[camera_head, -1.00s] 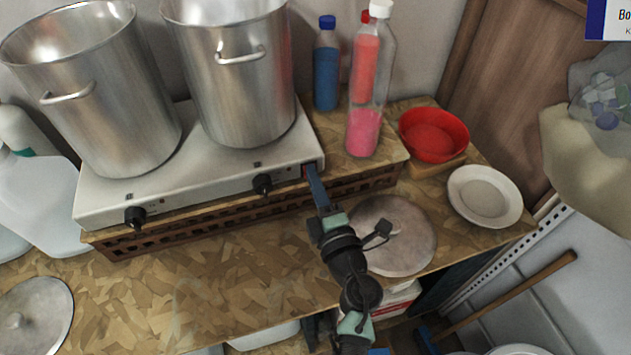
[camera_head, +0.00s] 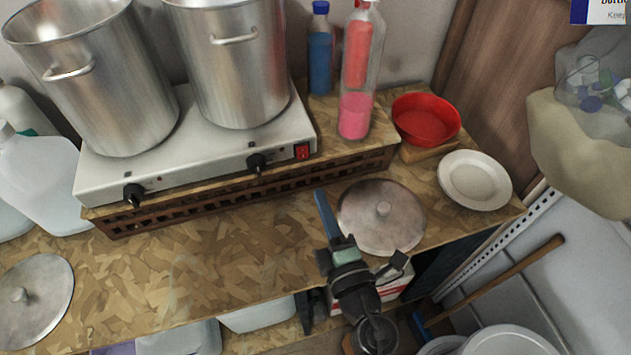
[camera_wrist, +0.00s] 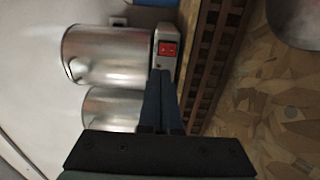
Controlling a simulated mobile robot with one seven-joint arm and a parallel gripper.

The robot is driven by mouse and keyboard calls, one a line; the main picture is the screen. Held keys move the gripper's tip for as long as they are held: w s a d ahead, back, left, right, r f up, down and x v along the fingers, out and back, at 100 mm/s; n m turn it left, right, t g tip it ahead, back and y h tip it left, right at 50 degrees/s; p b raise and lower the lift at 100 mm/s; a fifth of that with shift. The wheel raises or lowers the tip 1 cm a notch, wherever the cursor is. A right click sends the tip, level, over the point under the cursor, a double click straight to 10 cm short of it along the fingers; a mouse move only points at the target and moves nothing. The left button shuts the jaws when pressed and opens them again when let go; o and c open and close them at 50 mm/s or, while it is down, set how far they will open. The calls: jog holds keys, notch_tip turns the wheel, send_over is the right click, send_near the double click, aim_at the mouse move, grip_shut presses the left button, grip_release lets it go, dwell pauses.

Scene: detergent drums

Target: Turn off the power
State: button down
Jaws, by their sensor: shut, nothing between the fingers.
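A two-burner hot plate (camera_head: 210,150) stands on a wooden crate-like shelf, with two black knobs on its front. Its red power switch (camera_head: 302,152) is at the front's right end, and the switch also shows in the wrist view (camera_wrist: 168,49). My gripper (camera_head: 320,196) is shut and empty. It is in front of the shelf, below the switch in the head view and apart from it. In the wrist view the closed fingers (camera_wrist: 160,76) point toward the switch, with their tips just short of it in the picture. The switch's rocker position is too small to tell.
Two large steel pots (camera_head: 235,65) stand on the hot plate. A pink bottle (camera_head: 354,115), a red bowl (camera_head: 426,119), a white plate (camera_head: 475,180) and a pot lid (camera_head: 365,222) are on the right. The front left counter (camera_head: 170,280) is mostly clear.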

jog(key=v, duration=0.3)
jog(key=shift+s+d+r, duration=0.1)
jog(key=shift+s+r, duration=0.05)
dwell(0.3)
